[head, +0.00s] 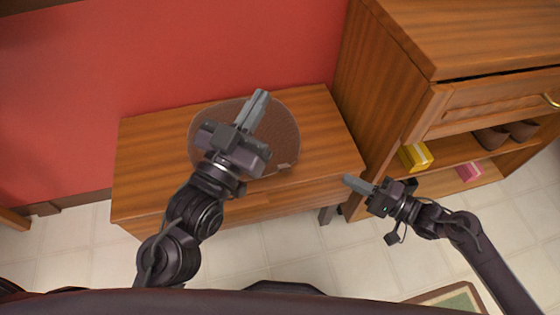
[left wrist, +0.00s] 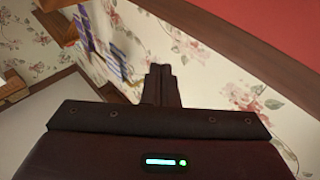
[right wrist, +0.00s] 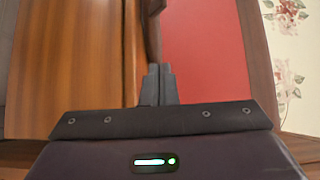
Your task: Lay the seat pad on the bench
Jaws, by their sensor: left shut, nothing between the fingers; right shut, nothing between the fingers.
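A round brown seat pad (head: 283,125) lies flat on the wooden bench (head: 145,160) against the red wall, a little right of the bench's middle. My left gripper (head: 262,95) is over the pad in the head view, its fingers together and empty. The left arm hides part of the pad, and I cannot tell whether the gripper touches it. My right gripper (head: 350,180) is shut and empty at the bench's front right corner. The wrist views show the shut left fingers (left wrist: 161,78) and the shut right fingers (right wrist: 158,78), but no pad.
A wooden cabinet (head: 390,85) stands right of the bench. Its open shelves hold a yellow box (head: 416,156), a pink box (head: 469,172) and brown shoes (head: 492,138). A framed mat (head: 450,300) lies on the tiled floor at the bottom right. The bench's left end is bare.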

